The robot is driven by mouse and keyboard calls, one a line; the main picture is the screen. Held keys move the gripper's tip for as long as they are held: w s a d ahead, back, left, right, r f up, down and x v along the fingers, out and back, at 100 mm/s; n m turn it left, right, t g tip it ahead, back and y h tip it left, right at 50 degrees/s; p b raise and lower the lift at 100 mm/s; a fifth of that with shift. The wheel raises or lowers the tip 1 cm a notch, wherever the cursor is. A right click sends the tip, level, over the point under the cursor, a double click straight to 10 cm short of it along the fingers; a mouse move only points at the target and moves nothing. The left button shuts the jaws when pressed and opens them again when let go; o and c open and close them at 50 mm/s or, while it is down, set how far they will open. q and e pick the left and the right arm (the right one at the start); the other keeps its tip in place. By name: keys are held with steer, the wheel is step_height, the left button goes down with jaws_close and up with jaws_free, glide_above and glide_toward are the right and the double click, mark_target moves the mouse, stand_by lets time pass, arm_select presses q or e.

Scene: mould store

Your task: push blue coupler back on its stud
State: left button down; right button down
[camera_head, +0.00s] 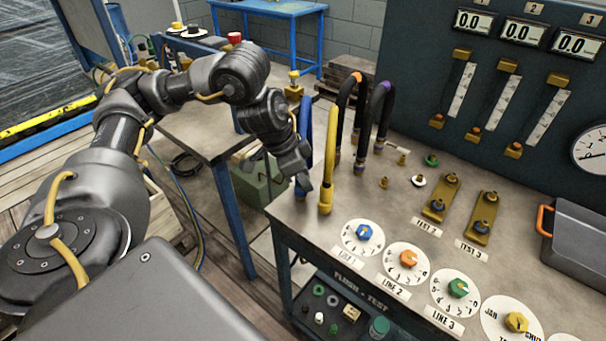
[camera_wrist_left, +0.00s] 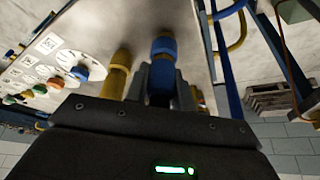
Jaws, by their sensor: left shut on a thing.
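The blue coupler (camera_head: 302,188) stands at the left edge of the bench top, with the blue hose (camera_head: 305,118) rising above it. My left gripper (camera_head: 303,178) is shut on the blue coupler. In the left wrist view the coupler (camera_wrist_left: 163,47) sits between the two fingers (camera_wrist_left: 161,76) of my left gripper. My right gripper is not in view.
A yellow coupler (camera_head: 326,198) stands close beside the gripper on the right. Orange-marked (camera_head: 358,165) and purple-marked (camera_head: 380,143) hoses stand behind it. Dials, including the blue LINE 1 knob (camera_head: 363,231), line the bench front. A grey tray (camera_head: 575,245) is at the right.

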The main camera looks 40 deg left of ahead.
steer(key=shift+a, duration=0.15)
arm_select(q)
steer(key=c, duration=1.5)
jaws_free()
steer(key=shift+f, duration=0.1)
steer(key=o, duration=0.4)
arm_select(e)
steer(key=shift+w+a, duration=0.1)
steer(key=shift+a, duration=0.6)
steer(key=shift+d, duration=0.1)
arm_select(q)
steer(key=p+v, duration=0.3)
steer(key=v, duration=0.8)
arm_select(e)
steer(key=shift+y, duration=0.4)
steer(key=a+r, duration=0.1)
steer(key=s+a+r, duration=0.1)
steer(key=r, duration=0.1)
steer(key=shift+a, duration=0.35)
